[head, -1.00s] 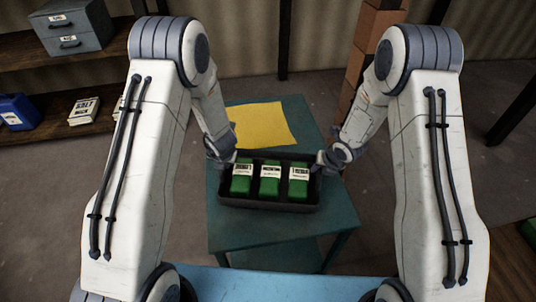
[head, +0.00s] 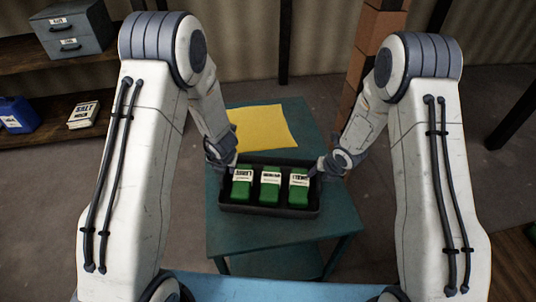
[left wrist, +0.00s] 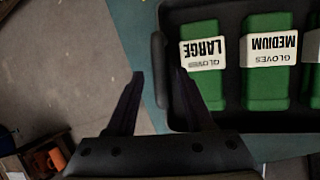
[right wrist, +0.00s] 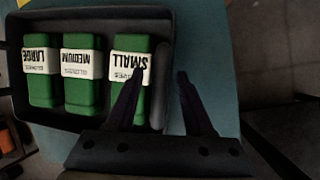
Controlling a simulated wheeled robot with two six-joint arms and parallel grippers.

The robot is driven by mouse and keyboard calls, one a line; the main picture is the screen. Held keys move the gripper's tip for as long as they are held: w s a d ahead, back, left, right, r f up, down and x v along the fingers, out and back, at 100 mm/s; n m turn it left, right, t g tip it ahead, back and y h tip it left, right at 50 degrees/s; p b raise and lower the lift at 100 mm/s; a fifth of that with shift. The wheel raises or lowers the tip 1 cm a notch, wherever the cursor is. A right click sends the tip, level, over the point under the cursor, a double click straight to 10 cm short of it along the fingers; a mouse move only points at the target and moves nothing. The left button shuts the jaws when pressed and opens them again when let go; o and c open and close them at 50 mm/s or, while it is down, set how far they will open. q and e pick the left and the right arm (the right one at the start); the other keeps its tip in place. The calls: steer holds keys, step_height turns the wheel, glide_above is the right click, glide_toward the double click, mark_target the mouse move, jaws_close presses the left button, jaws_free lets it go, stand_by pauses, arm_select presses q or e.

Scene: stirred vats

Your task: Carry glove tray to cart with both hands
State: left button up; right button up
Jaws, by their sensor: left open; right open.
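The glove tray (head: 268,209) is a dark, shallow tray on a teal table (head: 235,236). It holds a row of green glove boxes with white labels reading large (left wrist: 203,54), medium (left wrist: 269,48) and small (right wrist: 129,68). My left gripper (left wrist: 160,74) is open, its fingertips on either side of the tray's end handle (left wrist: 160,62). My right gripper (right wrist: 160,73) is open, its fingertips on either side of the opposite handle (right wrist: 161,88). In the head view the fingertips are mostly hidden. I cannot tell which surface is the cart.
A yellow sheet (head: 264,127) lies on the table behind the tray. A light blue surface shows at the bottom edge of the head view. A shelf (head: 60,140) with a grey drawer unit (head: 72,36) and blue jug (head: 17,114) stands left. A brick-coloured stack (head: 377,40) stands behind right.

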arm_select(q)
steer(key=v, duration=0.9)
arm_select(e)
steer(key=v, duration=1.2)
arm_select(q)
steer(key=shift+r, duration=0.1)
